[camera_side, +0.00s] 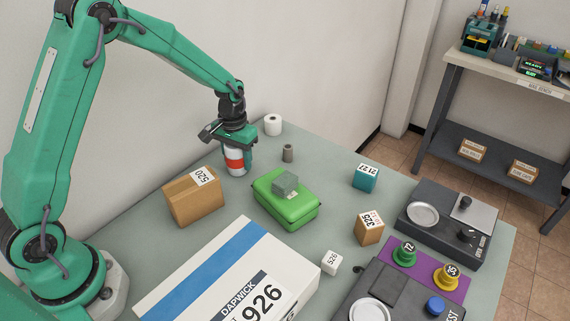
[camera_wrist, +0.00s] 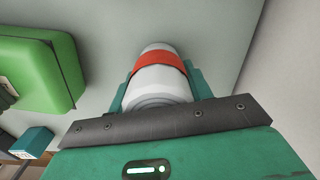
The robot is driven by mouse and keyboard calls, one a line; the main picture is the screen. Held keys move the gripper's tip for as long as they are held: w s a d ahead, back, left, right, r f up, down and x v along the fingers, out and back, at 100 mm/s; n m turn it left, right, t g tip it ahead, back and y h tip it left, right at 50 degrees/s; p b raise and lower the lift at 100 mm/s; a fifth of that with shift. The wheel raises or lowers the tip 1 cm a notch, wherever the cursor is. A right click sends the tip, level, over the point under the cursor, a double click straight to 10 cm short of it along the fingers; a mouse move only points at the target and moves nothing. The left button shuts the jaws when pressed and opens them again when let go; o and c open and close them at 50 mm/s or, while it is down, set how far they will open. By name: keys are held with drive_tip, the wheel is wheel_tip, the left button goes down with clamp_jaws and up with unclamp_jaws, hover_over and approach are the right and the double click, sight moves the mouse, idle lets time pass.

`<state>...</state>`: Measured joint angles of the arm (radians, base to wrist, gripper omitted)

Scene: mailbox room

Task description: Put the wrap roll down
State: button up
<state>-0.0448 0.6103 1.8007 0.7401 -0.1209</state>
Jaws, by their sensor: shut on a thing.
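The wrap roll (camera_side: 235,161), a white cylinder with a red-orange band, is held upright in my gripper (camera_side: 238,152) behind the brown box. My gripper is shut on it. In the wrist view the wrap roll (camera_wrist: 158,82) sits between the two green fingers (camera_wrist: 160,88). Its lower end is close to the grey-green table (camera_side: 335,215); I cannot tell whether it touches.
A large white parcel (camera_side: 190,285) lies in front.

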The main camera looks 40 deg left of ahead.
drive_tip(key=shift+r, duration=0.15)
drive_tip(key=shift+r, duration=0.65)
drive_tip(key=r, duration=0.1)
drive_tip(key=d+r, duration=0.1)
drive_tip(key=r, duration=0.1)
drive_tip(key=shift+s+r, duration=0.1)
drive_tip(key=shift+s, duration=0.1)
drive_tip(key=s+d+r, duration=0.5)
drive_tip(key=d+r, duration=0.1)
drive_tip(key=d, duration=0.3)
drive_tip(key=shift+d, duration=0.15)
drive_tip(key=shift+r, duration=0.1)
